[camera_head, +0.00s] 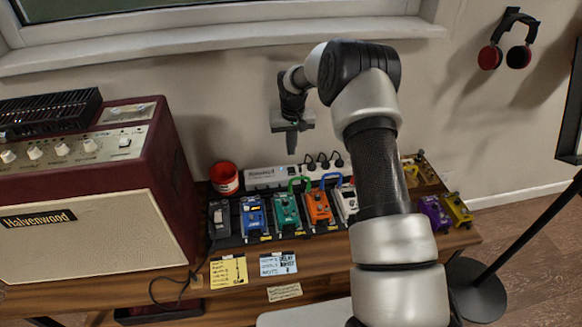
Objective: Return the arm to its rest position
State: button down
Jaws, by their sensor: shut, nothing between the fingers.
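My arm rises from the lower right of the head view, bends at a black elbow near the window sill, and reaches away toward the wall. My gripper (291,141) hangs at its end, pointing down above the back of the pedal row. It is small in the picture, shut and empty, and apart from the things below it. The arm hides part of the bench and some of what stands behind it.
Several effect pedals, among them an orange one (318,207), stand on the bench below my gripper. A large amplifier (90,215) fills the left. Headphones (518,57) hang on the wall at right.

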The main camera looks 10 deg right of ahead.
jog(key=shift+r, duration=0.3)
jog(key=s+r+t, duration=0.1)
jog(key=s+r, duration=0.7)
jog(key=r, duration=0.5)
jog(key=s+r+t, duration=0.1)
jog(key=s+r, duration=0.7)
jog(key=r, duration=0.5)
jog(key=s+r+t, duration=0.1)
jog(key=s+r, duration=0.1)
jog(key=s, duration=1.1)
jog(key=s+r+t, duration=0.1)
jog(key=s+r, duration=0.1)
jog(key=s, duration=1)
notch_tip(320, 180, up, 21)
jog(key=p, duration=2.1)
jog(key=shift+s+p, duration=0.3)
jog(key=shift+s, duration=0.1)
